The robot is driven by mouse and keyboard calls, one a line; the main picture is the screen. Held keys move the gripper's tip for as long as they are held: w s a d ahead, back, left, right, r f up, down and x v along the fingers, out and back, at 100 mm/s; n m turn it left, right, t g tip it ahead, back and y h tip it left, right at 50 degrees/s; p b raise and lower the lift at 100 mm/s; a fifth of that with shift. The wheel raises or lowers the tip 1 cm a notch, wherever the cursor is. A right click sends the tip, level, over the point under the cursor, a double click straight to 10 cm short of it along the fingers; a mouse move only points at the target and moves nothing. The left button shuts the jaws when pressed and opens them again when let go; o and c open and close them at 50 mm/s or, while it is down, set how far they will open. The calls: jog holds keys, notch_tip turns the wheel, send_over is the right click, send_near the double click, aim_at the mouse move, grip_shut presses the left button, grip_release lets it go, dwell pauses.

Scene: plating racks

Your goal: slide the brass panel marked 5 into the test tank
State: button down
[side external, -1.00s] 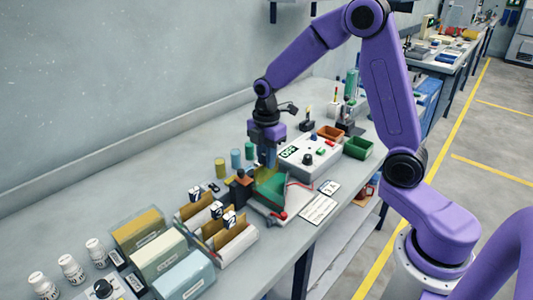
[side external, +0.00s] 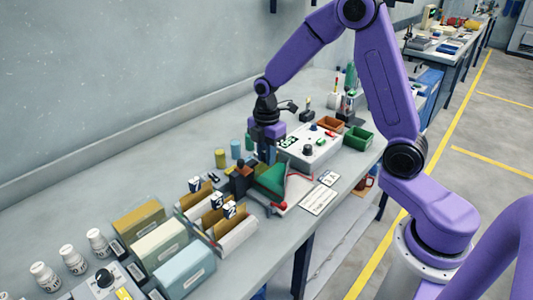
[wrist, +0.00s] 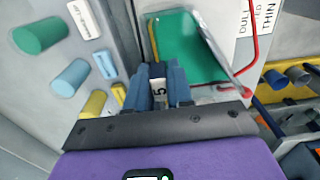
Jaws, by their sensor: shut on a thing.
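My gripper (side external: 268,157) points down over the near-left end of the test tank (side external: 292,190), a clear tank with green liquid. In the wrist view, my gripper (wrist: 160,75) is shut on a panel's white tag marked 5 (wrist: 158,88). The tank's green liquid (wrist: 190,45) lies just beyond the fingers there. A thin brass-coloured strip (wrist: 153,40) shows along the liquid's left side; I cannot tell whether it is the held panel. In the side view the panel is hidden behind the fingers and the tank, so its depth is unclear.
Brass panels with numbered tags stand in a rack (side external: 232,240) at the lower left. A white control box (side external: 312,146) stands behind the tank, with a brown bin (side external: 326,123) and green bin (side external: 358,138) beyond. Coloured cylinders (side external: 221,158) stand left; cards (side external: 319,201) lie right.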

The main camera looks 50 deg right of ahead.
jog(key=c, duration=0.9)
grip_release()
jog(key=shift+r, duration=0.1)
notch_tip(320, 180, up, 17)
jog(key=shift+r, duration=0.15)
jog(key=s+a+f+m, duration=0.1)
jog(key=s+f, duration=0.2)
jog(key=s, duration=0.6)
jog(key=s+a+f+m, duration=0.2)
jog(key=s+f, duration=0.1)
jog(key=s, duration=0.7)
jog(key=s+a+f+m, duration=0.2)
jog(key=s+f, duration=0.1)
jog(key=s, duration=0.7)
jog(key=shift+a+f, duration=0.1)
jog(key=shift+f, duration=0.05)
